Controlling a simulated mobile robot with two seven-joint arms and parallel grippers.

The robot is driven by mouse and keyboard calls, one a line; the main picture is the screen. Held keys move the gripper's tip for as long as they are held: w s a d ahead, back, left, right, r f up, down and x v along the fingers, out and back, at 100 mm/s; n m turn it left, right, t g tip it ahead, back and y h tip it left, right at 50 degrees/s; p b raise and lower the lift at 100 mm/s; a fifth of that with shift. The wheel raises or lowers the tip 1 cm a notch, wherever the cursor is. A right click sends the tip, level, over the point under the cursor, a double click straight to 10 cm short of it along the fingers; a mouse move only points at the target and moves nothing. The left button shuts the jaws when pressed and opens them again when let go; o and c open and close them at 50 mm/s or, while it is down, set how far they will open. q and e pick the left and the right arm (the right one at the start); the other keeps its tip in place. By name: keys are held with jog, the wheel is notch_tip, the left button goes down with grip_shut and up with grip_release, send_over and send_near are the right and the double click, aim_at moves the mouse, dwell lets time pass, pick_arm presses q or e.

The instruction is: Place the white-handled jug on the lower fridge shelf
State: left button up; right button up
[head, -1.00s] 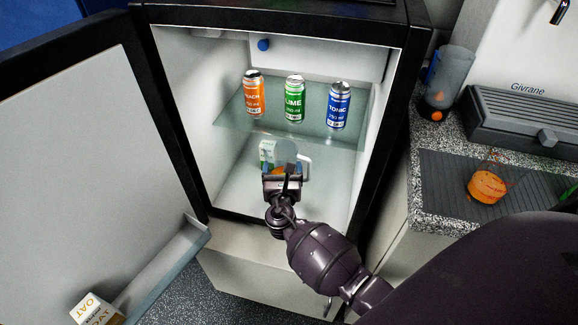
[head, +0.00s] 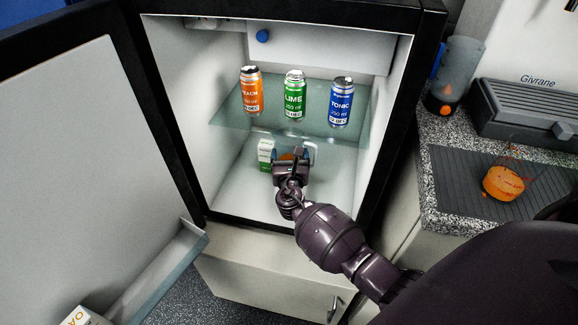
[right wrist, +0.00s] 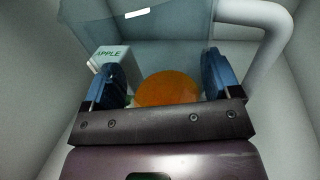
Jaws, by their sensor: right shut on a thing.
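The white-handled jug is clear, with orange contents. In the head view it is inside the fridge's lower compartment, mostly hidden behind my right gripper (head: 290,157); its white handle (head: 311,152) shows on the right. In the right wrist view the jug (right wrist: 180,45) stands between the blue fingers of the gripper (right wrist: 168,80), its handle at the right. The right gripper is shut on the jug. I cannot tell whether its base touches the lower fridge shelf (head: 243,190). My left gripper is not in view.
A small carton (head: 265,153), marked APPLE in the wrist view (right wrist: 110,55), stands just left of the jug. The glass shelf (head: 265,118) above bears orange, green and blue cans. The fridge door (head: 70,160) is open at left. The counter (head: 432,205) is at right.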

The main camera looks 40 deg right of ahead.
notch_tip(320, 180, down, 4)
jog(key=shift+s+r+b, duration=0.15)
jog(key=shift+b, duration=0.5)
jog(key=shift+w+d+f+b, duration=0.2)
jog(key=shift+f+b, duration=0.2)
jog(key=shift+f, duration=0.2)
jog(key=shift+w+r, duration=0.1)
jog(key=shift+r, duration=0.2)
jog(key=shift+f, duration=0.3)
jog(key=o, duration=1)
jog(key=shift+a+r, duration=0.1)
jog(key=shift+r, duration=0.3)
jog(key=p+v, duration=0.2)
jog(key=v, duration=0.9)
jog(key=shift+s+a, duration=0.1)
jog(key=shift+s, duration=0.25)
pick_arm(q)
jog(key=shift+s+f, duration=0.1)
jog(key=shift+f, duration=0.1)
pick_arm(e)
jog(key=shift+s+a+f, duration=0.1)
jog(key=shift+s, duration=0.05)
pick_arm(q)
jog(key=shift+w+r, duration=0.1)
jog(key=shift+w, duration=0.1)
